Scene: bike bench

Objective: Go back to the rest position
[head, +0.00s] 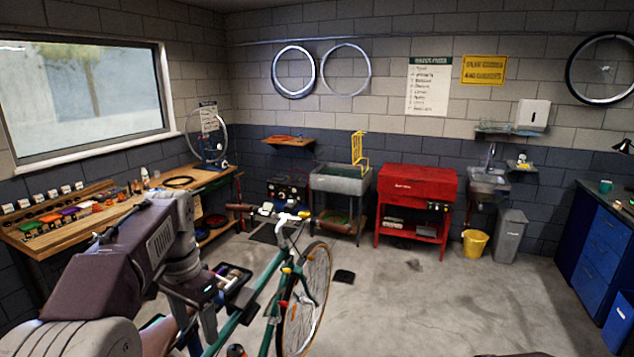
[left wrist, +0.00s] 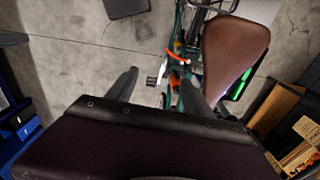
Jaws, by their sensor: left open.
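My left arm reaches in from the left of the head view, and its large dark links cover the lower left. My left gripper (left wrist: 158,92) shows in the left wrist view with its two fingers apart and nothing seen between them. It hangs above the green bicycle (head: 290,290), close to the bike's brown saddle (left wrist: 236,55). An orange-red part (left wrist: 177,56) of or on the bike shows beyond the fingertips. I cannot tell how far the fingers are from the frame. My right gripper is in neither view.
A wooden bench (head: 100,220) with coloured bins runs under the window. A grey sink (head: 340,180), a red parts washer (head: 415,190) and a yellow bucket (head: 475,245) stand at the back. Blue drawers (head: 603,245) stand at the right. The floor (head: 430,310) right of the bike is clear.

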